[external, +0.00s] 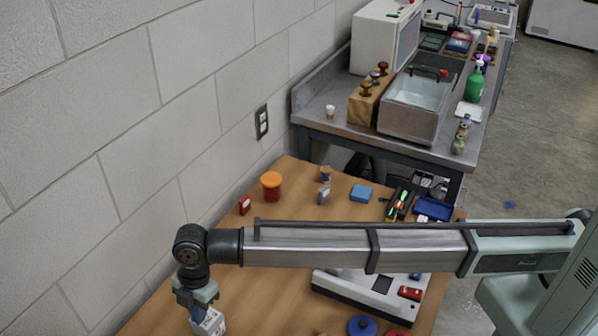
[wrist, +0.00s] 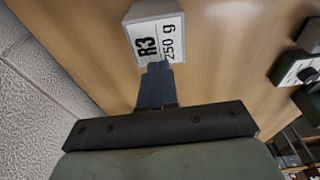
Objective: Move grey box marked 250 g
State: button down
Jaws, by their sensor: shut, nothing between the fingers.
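The grey box marked 250 g (wrist: 155,35) sits on the wooden table in the wrist view, with a white label reading "R3" and "250 g". In the external view the box (external: 210,323) is at the bottom left, partly cut by the frame edge. My gripper (wrist: 157,68) is shut and empty, its fingertips overlapping the label's lower edge in the wrist view. I cannot tell whether they touch the box. In the external view my gripper (external: 198,309) is right at the box, and its fingertips are hard to make out.
The wooden table (external: 270,292) has bare room around the box. A block wall (external: 120,120) runs along the left. An orange cup (external: 271,186), a red item (external: 244,204) and a blue block (external: 361,193) stand farther back. Dark objects (wrist: 298,70) lie to the right in the wrist view.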

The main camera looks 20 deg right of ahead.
jog(key=shift+d+f, duration=0.1)
jog(key=shift+f, duration=0.7)
jog(key=shift+f, duration=0.1)
